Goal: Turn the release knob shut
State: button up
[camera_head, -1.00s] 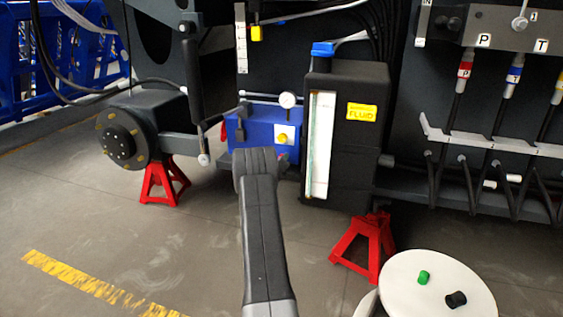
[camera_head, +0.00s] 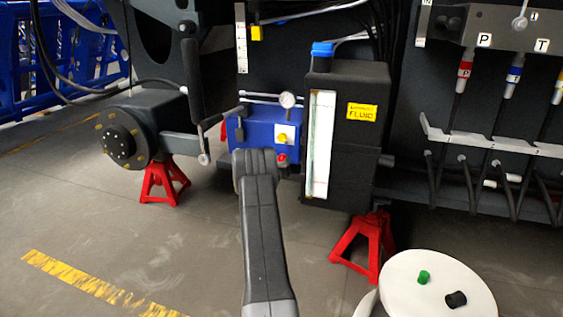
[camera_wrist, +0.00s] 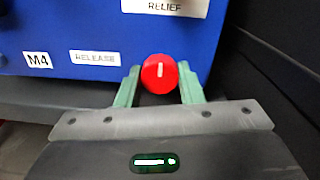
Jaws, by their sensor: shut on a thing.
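The red release knob (camera_wrist: 159,74) sits at the lower front of the blue unit, with a white line on its face that runs nearly upright in the wrist view. It also shows in the head view (camera_head: 282,158) as a small red spot just right of my arm. My gripper (camera_wrist: 159,86) has its two green fingers on either side of the knob, shut on it. The RELEASE label (camera_wrist: 95,58) is left of the knob. In the head view my arm hides the fingers. The blue unit (camera_head: 258,122) carries a gauge and a yellow knob.
A black fluid tank (camera_head: 347,140) with a blue cap stands close on the right of the blue unit. Red stands (camera_head: 163,182) support the chassis. A round white table (camera_head: 400,297) at the front right holds a green and a black piece. The floor at left is clear.

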jog(key=shift+f, duration=0.1)
dwell(0.3)
jog(key=o, duration=1)
jog(key=p+v, duration=0.3)
jog(key=v, duration=1)
jog(key=shift+s, duration=0.4)
jog(key=shift+a, duration=0.1)
jog(key=b+x, duration=0.3)
jog(key=x, duration=1)
jog(key=shift+w, duration=0.4)
